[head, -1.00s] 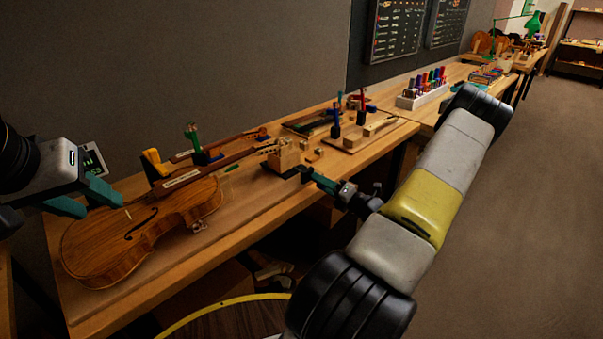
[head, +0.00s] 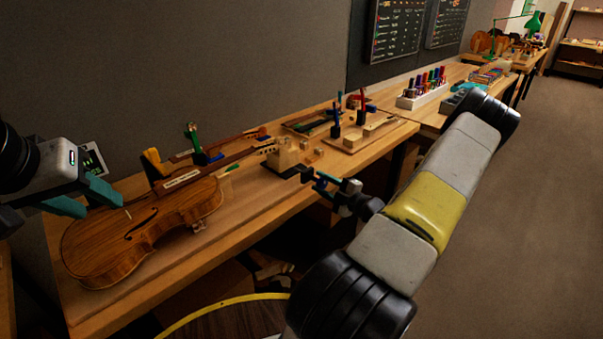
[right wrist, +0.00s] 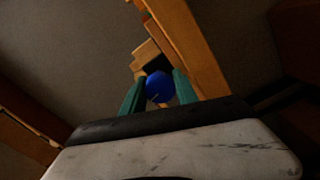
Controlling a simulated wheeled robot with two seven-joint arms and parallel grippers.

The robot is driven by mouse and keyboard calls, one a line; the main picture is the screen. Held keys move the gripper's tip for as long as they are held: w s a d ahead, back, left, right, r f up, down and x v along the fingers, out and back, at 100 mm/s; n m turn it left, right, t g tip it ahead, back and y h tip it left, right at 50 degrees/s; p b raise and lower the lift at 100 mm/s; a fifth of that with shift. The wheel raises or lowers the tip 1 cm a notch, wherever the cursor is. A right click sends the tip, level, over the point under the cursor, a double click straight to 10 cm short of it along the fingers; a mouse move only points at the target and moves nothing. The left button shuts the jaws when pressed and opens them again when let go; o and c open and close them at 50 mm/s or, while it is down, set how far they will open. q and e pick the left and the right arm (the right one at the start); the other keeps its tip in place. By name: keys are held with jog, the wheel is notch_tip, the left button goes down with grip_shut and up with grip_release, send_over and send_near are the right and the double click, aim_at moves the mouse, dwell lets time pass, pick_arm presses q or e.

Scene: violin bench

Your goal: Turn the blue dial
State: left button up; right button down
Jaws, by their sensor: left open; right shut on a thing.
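The blue dial (right wrist: 157,84) shows as a round blue knob in the right wrist view, between the two teal fingers of my right gripper (right wrist: 160,91). The right gripper is shut on it. In the head view my right gripper (head: 308,176) reaches the bench's front edge beside a small wooden block (head: 283,157); the fingers hide the dial there. My left gripper (head: 84,200) is open and empty at the left, above the violin body.
A violin (head: 130,235) lies on the wooden bench (head: 255,205), its neck running toward the block. A green-handled tool (head: 193,133) and a yellow piece (head: 153,160) stand behind it. Further right are a small board with upright tools and a white rack (head: 422,97) of coloured handles.

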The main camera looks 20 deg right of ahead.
jog(key=shift+f+m, duration=0.1)
jog(key=shift+m, duration=1.1)
jog(key=c, duration=0.9)
grip_release()
jog(key=shift+c, duration=0.2)
jog(key=v, duration=0.8)
